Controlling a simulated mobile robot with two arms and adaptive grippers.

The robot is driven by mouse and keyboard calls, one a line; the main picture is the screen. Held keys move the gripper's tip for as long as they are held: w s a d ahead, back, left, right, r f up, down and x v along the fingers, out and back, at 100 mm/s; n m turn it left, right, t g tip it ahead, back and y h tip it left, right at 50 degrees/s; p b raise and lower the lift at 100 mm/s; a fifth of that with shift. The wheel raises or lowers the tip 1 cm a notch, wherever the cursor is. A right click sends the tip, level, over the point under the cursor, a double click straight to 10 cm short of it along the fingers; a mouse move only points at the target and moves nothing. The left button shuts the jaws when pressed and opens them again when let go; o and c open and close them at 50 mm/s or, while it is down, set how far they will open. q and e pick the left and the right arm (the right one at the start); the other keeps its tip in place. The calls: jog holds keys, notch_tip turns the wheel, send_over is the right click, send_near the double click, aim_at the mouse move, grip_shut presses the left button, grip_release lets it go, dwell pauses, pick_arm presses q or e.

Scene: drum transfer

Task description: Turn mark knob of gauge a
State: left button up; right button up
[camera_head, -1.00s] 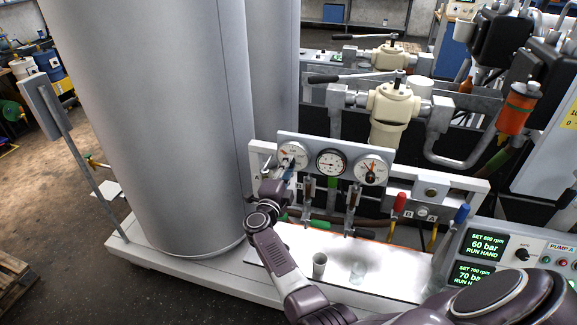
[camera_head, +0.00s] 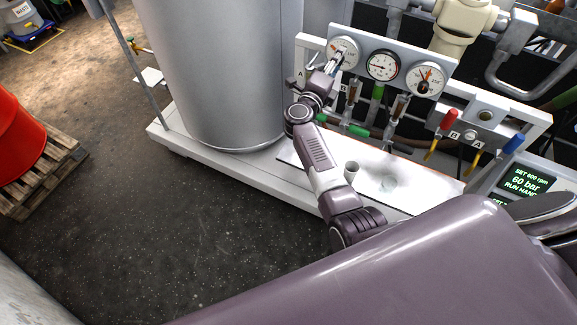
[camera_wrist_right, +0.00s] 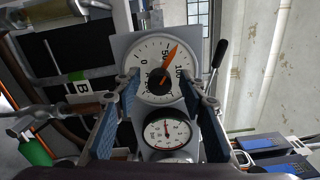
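The left round gauge (camera_head: 345,48) sits on the white panel, near a plate marked A, and I take it as gauge a. In the right wrist view its white dial (camera_wrist_right: 150,57) has an orange pointer and a black central knob (camera_wrist_right: 158,77). My right gripper (camera_head: 337,62) is at this gauge and partly covers it. In the right wrist view the two blue-padded fingers of the right gripper (camera_wrist_right: 160,84) are apart, one on each side of the knob, with gaps visible. Whether they touch the dial face is unclear. My left gripper is not in view.
A middle gauge (camera_head: 382,65) and a right gauge (camera_head: 426,79) share the panel. Valves with levers hang below, above a white deck with a small cup (camera_head: 351,171). A large grey tank (camera_head: 215,80) stands close left of my right arm.

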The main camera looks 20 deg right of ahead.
jog(key=s+a+m+b, duration=0.5)
jog(key=a+m+b, duration=0.1)
jog(key=m+b, duration=0.1)
jog(key=s+a+f+n+t+y+b, duration=0.1)
jog(key=a+f+n+y, duration=0.2)
jog(key=f+n, duration=0.4)
jog(key=s+a+f+n+t+y+b, duration=0.1)
jog(key=a+f+n+y, duration=0.3)
jog(key=f, duration=1.1)
jog(key=s+a+f+n+t+y+b, duration=0.2)
jog(key=a+f+n, duration=0.4)
jog(key=f+n, duration=0.5)
jog(key=shift+a+f+n+y, duration=0.35)
jog(key=shift+n+y, duration=0.25)
jog(key=shift+y, duration=0.3)
